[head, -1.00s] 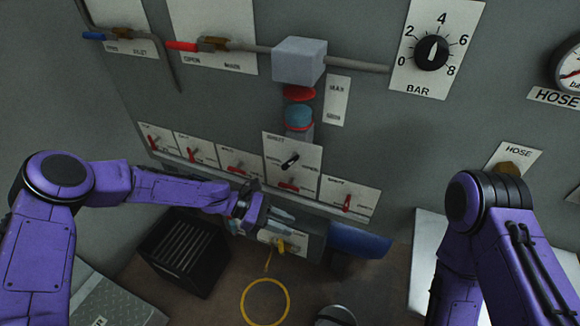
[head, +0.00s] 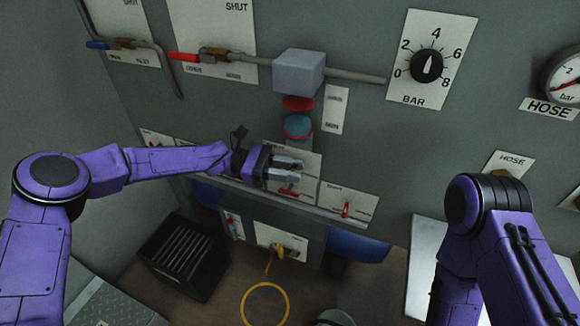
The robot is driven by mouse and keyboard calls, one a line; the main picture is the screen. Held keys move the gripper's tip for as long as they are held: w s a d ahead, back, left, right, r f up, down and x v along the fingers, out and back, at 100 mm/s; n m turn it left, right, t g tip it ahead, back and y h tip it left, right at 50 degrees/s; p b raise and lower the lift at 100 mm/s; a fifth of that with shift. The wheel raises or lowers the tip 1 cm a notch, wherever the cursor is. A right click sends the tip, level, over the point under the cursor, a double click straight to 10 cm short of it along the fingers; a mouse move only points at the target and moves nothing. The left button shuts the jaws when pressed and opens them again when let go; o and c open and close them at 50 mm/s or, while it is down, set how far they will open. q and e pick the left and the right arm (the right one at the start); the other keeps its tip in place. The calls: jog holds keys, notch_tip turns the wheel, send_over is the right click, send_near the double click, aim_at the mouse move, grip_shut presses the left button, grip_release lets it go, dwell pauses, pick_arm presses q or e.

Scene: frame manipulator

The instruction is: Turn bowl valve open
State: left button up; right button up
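I cannot read a label naming the bowl valve. Lever valves in view are a red-handled one (head: 186,57) and a blue-handled one (head: 98,45) on pipes at upper left, and a yellow-handled one (head: 277,251) on a low panel. My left gripper (head: 290,169) is in front of the row of switch plates on the wall, its fingers apart, pointing right.
A dial marked BAR (head: 427,66) and a hose gauge (head: 568,76) are at upper right. A grey box (head: 298,71) sits on the pipe. A black slatted box (head: 185,256) stands below the switches. A yellow ring (head: 265,304) is near the floor.

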pick_arm(q)
grip_shut()
jog(key=shift+r, duration=0.15)
jog(key=y+p, duration=0.1)
jog(key=p, duration=0.1)
jog(key=y+p, duration=0.2)
jog(key=t+y+p, duration=0.1)
jog(key=p, duration=0.1)
jog(key=shift+d+r+m+y+p, duration=0.1)
jog(key=shift+r+m+y+p, duration=0.2)
jog(key=shift+m+y, duration=0.1)
jog(key=shift+f+y+p, duration=0.35)
jog(key=shift+f+y, duration=0.05)
jog(key=shift+f, duration=0.1)
grip_release()
